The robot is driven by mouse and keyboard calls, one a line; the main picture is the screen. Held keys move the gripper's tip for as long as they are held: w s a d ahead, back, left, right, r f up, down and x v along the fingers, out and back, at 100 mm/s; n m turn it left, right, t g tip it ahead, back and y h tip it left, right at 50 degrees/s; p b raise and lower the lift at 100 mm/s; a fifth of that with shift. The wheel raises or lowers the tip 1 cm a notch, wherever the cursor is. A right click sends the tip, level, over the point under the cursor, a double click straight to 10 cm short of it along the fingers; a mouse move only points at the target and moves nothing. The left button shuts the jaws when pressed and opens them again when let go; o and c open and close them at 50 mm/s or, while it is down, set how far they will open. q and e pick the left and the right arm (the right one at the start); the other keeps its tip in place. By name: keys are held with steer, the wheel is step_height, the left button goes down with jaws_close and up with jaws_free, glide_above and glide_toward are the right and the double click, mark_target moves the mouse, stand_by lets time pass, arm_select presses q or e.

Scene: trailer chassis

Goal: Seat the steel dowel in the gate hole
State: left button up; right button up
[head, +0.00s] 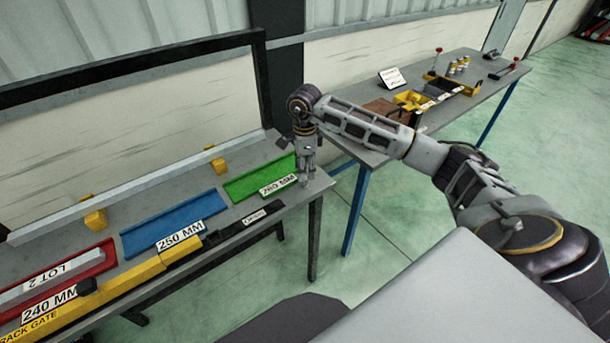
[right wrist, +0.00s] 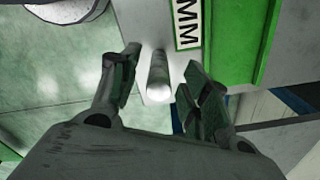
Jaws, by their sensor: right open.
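A plain grey cylinder, which looks like the steel dowel (right wrist: 158,75), shows in the right wrist view at the bench corner, beside the green tray. My right gripper (head: 306,174) is above that corner in the head view. In the wrist view its open fingers (right wrist: 160,88) are on either side of the dowel, with gaps visible. I cannot tell whether the dowel stands or lies. The yellow gate bar (head: 135,278), partly lettered "RACK GATE", runs along the bench's front edge at lower left. I cannot make out its hole. My left gripper is not in view.
Red (head: 100,257), blue (head: 150,232) and green (head: 243,187) trays line the bench, labelled 240, 250 and apparently 260 MM. A black labelled block (head: 236,230) is at the front edge. A second table (head: 375,140) with yellow bins stands behind my right arm.

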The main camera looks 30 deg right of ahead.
steer(key=shift+s+f, duration=0.1)
steer(key=shift+f, duration=0.7)
steer(key=shift+f+p, duration=0.3)
steer(key=shift+f, duration=0.8)
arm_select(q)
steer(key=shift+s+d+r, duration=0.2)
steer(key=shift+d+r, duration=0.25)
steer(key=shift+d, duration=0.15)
arm_select(e)
jaws_close()
